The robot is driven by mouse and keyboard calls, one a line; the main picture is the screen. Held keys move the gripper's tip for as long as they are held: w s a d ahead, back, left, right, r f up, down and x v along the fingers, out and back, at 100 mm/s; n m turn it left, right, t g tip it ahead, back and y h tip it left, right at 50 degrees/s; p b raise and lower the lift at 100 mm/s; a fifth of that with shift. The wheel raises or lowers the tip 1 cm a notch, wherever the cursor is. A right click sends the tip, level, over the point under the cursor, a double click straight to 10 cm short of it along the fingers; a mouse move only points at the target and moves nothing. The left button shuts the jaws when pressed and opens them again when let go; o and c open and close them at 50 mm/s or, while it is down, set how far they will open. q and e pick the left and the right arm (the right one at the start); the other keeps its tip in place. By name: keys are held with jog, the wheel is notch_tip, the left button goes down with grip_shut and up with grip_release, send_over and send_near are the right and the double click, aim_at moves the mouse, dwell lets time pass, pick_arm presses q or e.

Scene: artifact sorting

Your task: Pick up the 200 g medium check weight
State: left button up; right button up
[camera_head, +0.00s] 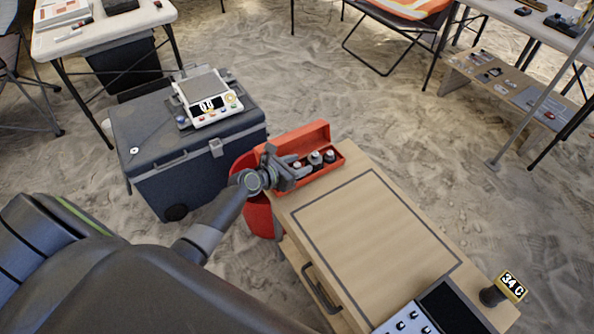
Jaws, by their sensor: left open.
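An open red case (342,160) sits at the far left end of the wooden table, its lid raised at the back. Dark-bodied check weights with pale tops stand in a row inside it. One weight (315,159) is near the middle, and another (330,156) stands to its right. Part of a smaller one shows by the fingers. I cannot read their masses, so I cannot tell for certain which is the 200 g medium one. My left gripper (291,171) is open at the case's left part, over or beside the weights, and hides some of the inside. My right gripper is not in view.
The wooden table (410,208) has a clear outlined area right of the case. A display reading 34 (511,286) and a panel (408,322) are at its near end. A dark cooler (190,165) carrying a scale (208,98) stands left. A red bin (258,215) is below the case.

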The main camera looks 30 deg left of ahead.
pick_arm(q)
grip_shut()
jog(key=shift+r, duration=0.1)
